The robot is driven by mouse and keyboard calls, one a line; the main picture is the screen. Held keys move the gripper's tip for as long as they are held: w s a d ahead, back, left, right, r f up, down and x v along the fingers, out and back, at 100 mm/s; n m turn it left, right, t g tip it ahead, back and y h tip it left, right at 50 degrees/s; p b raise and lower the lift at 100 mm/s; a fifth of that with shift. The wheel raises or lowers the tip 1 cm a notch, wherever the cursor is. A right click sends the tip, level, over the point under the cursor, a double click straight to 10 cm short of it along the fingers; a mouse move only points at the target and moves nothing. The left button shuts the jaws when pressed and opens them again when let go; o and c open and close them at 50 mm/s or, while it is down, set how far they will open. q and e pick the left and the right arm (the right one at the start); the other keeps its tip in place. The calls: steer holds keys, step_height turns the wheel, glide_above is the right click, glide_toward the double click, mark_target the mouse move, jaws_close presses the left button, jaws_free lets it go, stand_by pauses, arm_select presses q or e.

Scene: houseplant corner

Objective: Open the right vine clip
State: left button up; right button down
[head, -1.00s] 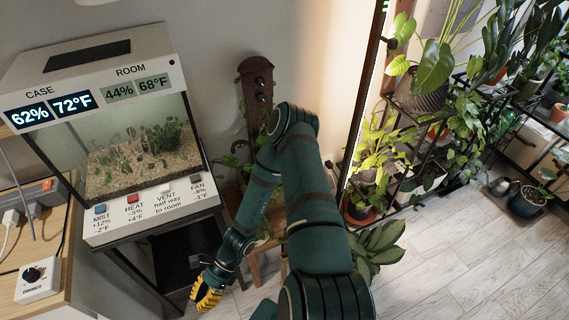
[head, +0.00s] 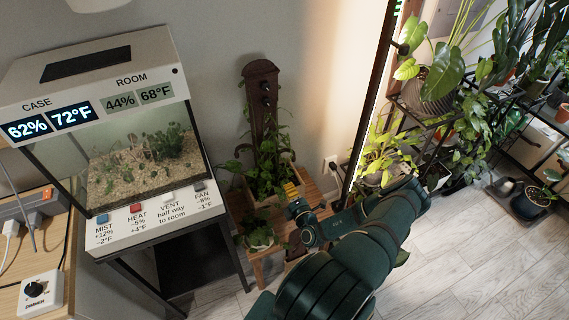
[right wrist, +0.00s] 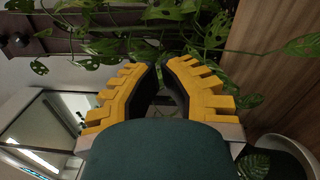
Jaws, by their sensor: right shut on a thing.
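My right gripper (head: 292,190) has yellow ridged fingers and is at the right side of the leafy vine plant (head: 268,180). In the right wrist view its fingers (right wrist: 161,66) are nearly together at the vine's stems and leaves (right wrist: 205,38). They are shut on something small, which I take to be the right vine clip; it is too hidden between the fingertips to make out. The vine stands in front of a dark brown upright board (head: 261,75) with black knobs (head: 265,86). My left gripper is not in view.
A lit terrarium case (head: 100,130) with buttons stands at the left. A wooden stand (head: 265,268) holds a small potted plant (head: 258,235) below the vine. A plant rack (head: 432,120) is at the right. The floor (head: 465,255) there is clear.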

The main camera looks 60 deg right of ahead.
steer(key=b+x, duration=0.2)
steer(key=x, duration=0.7)
steer(key=shift+w+d+f, duration=0.1)
steer(key=shift+w, duration=0.1)
steer(key=d, duration=0.2)
steer(key=s+d+b, duration=0.1)
steer(key=shift+r, duration=0.35)
steer(key=shift+s+d+r, duration=0.1)
steer(key=shift+d, duration=0.35)
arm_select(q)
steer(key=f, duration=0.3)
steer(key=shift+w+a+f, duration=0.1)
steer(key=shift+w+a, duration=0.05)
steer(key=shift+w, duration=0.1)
